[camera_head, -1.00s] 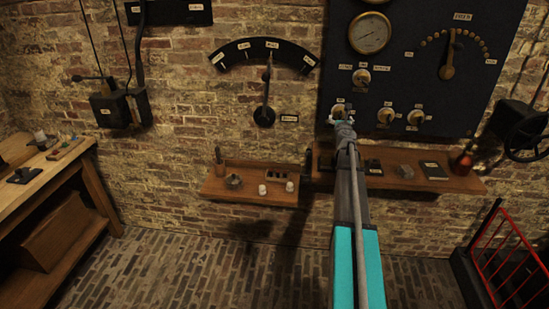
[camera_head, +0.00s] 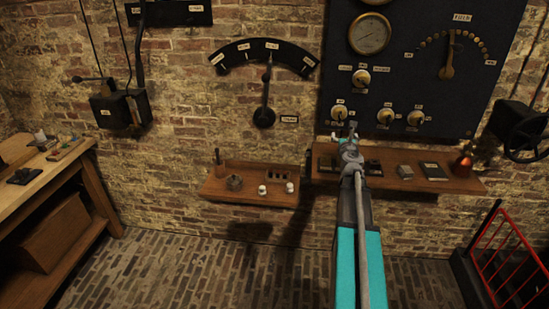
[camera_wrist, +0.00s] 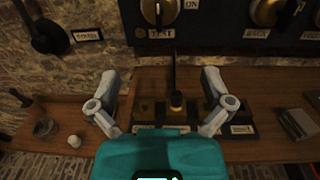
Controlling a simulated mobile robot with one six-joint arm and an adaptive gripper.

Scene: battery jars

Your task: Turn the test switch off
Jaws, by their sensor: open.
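The test switch (camera_wrist: 157,12) is a brass round knob on the dark panel, cut off by the top edge of the wrist view. Its dark bar points roughly straight down toward the TEST label (camera_wrist: 161,33); an ON label (camera_wrist: 192,4) sits to its right. In the head view the switch (camera_head: 339,112) is the lower left knob. My gripper (camera_head: 346,138) is just below it, apart from it. In the wrist view my gripper (camera_wrist: 162,78) has its two fingers wide apart with nothing held.
A wooden shelf (camera_head: 400,183) with several small items runs under the panel. An upright dark tool (camera_wrist: 176,95) shows between my fingers, beyond them. Other brass knobs (camera_head: 386,116) (camera_head: 416,118) sit to the right. A lower left shelf (camera_head: 250,197) holds small parts.

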